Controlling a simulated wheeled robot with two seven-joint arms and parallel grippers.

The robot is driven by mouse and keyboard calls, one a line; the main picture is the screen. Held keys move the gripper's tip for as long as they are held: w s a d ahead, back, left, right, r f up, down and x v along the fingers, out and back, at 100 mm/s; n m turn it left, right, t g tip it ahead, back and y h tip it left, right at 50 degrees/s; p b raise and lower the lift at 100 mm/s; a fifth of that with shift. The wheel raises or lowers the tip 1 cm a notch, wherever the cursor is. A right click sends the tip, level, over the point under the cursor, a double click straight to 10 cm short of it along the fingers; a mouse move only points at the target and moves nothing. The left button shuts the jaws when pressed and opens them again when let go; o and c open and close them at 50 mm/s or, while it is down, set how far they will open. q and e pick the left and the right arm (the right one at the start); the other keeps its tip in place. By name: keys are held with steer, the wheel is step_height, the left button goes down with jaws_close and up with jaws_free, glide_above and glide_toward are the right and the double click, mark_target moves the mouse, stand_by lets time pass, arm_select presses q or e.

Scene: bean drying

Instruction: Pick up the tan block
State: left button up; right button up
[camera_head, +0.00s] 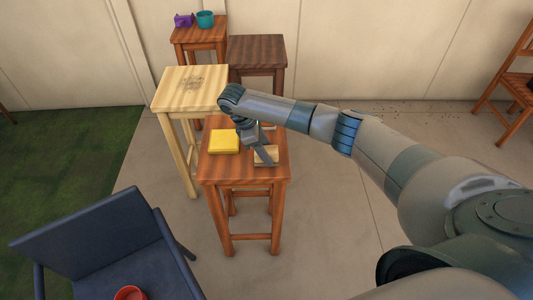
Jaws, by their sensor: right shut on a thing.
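The tan block (270,153) is on or just above the reddish-brown stool (224,172), near its right side. My right gripper (265,154) reaches down to it from above and is shut on it. Part of the block is hidden behind the gripper. I cannot tell whether the block touches the stool top. My left gripper is not in view.
A yellow block (224,141) lies left of the tan block on the same stool. A pale stool (190,97), a dark stool (256,51) and a rear stool with a purple thing (184,20) and a teal cup (205,19) stand behind. A blue chair (95,240) is front left.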

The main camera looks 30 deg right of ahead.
mark_target(271, 150)
steer(key=shift+r, duration=0.45)
step_height(271, 150, up, 2)
steer(key=shift+s+d+r+b, duration=0.1)
steer(key=shift+r+b, duration=0.1)
steer(key=shift+b, duration=0.35)
steer(key=s+d+r+p, duration=0.1)
steer(key=s+d+r, duration=0.2)
steer(key=s+r, duration=0.4)
steer(key=s, duration=0.4)
steer(key=shift+d, duration=0.25)
steer(key=shift+o, duration=0.9)
steer(key=s+a+f+m+g+y, duration=0.1)
steer(key=s+a+f+m+y, duration=0.1)
steer(key=s+a+m, duration=0.3)
steer(key=s+a+f+m+g+y, duration=0.1)
steer(key=s+a+f+m+y, duration=0.1)
steer(key=s+a+m, duration=0.3)
steer(key=a+f+m+b, duration=0.1)
steer(key=a+m, duration=0.1)
steer(key=a, duration=0.2)
steer(key=shift+s+a+f+m, duration=0.15)
steer(key=shift+s+f+m, duration=0.1)
steer(key=shift+s+m, duration=0.15)
